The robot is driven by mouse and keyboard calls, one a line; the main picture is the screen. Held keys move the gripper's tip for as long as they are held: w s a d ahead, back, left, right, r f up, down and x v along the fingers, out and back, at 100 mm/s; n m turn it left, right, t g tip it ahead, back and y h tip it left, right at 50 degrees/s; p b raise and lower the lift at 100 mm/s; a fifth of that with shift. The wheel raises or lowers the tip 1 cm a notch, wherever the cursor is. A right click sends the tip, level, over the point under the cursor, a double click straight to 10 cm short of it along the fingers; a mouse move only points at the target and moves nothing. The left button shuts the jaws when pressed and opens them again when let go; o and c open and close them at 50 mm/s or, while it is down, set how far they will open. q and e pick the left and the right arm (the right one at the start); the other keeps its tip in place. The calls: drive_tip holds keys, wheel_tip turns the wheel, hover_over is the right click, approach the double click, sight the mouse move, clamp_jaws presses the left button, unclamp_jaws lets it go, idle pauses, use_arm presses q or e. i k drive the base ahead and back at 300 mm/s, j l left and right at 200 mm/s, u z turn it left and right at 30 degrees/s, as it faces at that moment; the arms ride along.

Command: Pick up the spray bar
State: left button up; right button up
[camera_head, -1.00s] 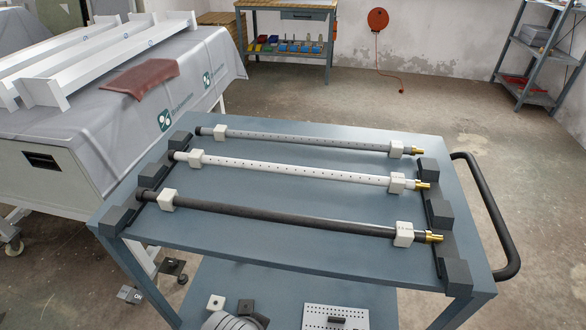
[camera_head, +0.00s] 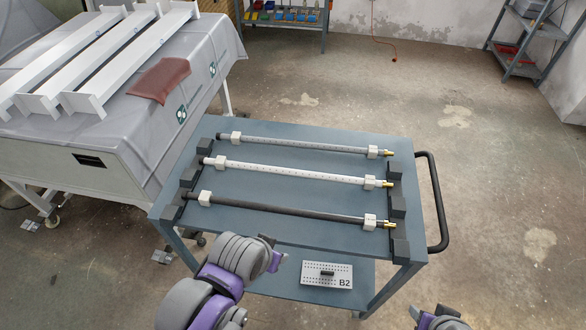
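Three spray bars lie across the top of a blue-grey cart, one behind another: a grey one (camera_head: 300,144) at the back, a white one (camera_head: 290,172) in the middle and a dark one (camera_head: 280,210) in front. Each has two pale blocks and a brass right end, and rests on dark holders (camera_head: 397,205) at both sides. My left arm, purple and grey, reaches in below the cart's front edge, apart from the bars; its end (camera_head: 276,260) is unclear. Only a small part of my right arm (camera_head: 442,318) shows at the bottom right. No bar is held.
The cart top (camera_head: 270,192) has a black handle (camera_head: 437,205) on its right. A perforated plate marked B2 (camera_head: 327,276) lies on the lower shelf. A covered table (camera_head: 130,125) with white beams stands close at the left. Floor is open at the right.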

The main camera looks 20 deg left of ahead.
sight(369, 182)
drive_tip(key=k+l+u, duration=0.1)
drive_tip(key=l, duration=0.2)
drive_tip(key=k+l+u, duration=0.1)
drive_tip(key=l, duration=0.2)
drive_tip(key=k+l+u, duration=0.1)
drive_tip(key=l, duration=0.2)
drive_tip(key=l+u, duration=0.4)
drive_tip(key=l, duration=0.7)
drive_tip(key=i+l+u, duration=0.35)
drive_tip(key=l, duration=0.3)
drive_tip(key=i+l+u, duration=0.2)
drive_tip(key=l, duration=0.15)
drive_tip(key=i+l+u, duration=0.15)
drive_tip(key=i+l, duration=0.3)
